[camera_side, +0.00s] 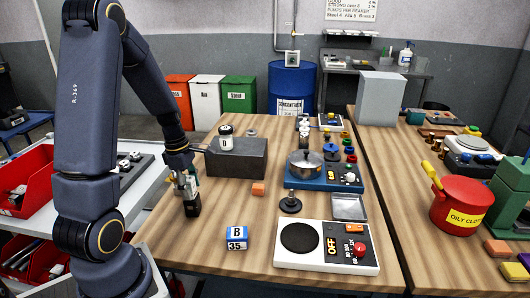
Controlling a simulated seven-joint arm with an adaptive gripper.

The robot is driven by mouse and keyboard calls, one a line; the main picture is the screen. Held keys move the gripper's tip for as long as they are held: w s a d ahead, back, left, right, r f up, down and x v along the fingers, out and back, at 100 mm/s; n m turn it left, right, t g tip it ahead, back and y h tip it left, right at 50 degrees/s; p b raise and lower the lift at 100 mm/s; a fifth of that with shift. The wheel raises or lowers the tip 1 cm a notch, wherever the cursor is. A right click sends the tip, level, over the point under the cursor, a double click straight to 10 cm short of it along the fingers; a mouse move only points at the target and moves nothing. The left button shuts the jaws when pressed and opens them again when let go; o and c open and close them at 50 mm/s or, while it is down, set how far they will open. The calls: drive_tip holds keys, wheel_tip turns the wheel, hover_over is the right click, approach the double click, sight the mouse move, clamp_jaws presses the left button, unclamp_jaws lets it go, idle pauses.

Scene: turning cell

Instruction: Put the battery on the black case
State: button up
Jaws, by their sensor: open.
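The black case appears to be the dark grey rectangular block (250,160) left of the middle of the table. A white cylinder with a dark top, marked "D" (226,143), stands upright on its left part; it may be the battery, but I cannot tell for sure. My gripper (189,197) points down at the table's left side, in front and to the left of the case, apart from both case and cylinder. It is open. A small dark piece shows at its fingertips; I cannot tell whether that is a finger or a separate thing.
An orange block (258,189), a blue-and-white block marked "35" (236,237) and a black round-based piece (290,203) lie nearby. A white panel with a red knob (310,262) is in front. A blue stove unit (318,183) with a pot stands right of the case.

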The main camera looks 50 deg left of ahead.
drive_tip(key=r, duration=0.7)
drive_tip(key=s+a+r, duration=0.1)
drive_tip(key=r, duration=0.3)
drive_tip(key=shift+r, duration=0.3)
drive_tip(key=s+d+r+m+t, duration=0.1)
drive_tip(key=d+r+m+t, duration=0.1)
drive_tip(key=d+m, duration=0.9)
drive_tip(key=s+d+r+m+t+y, duration=0.1)
drive_tip(key=d+r+m, duration=0.4)
drive_tip(key=d+m, duration=0.6)
drive_tip(key=s+m+t, duration=0.1)
drive_tip(key=m, duration=0.4)
drive_tip(key=shift+d+t, duration=0.15)
drive_tip(key=shift+t, duration=0.15)
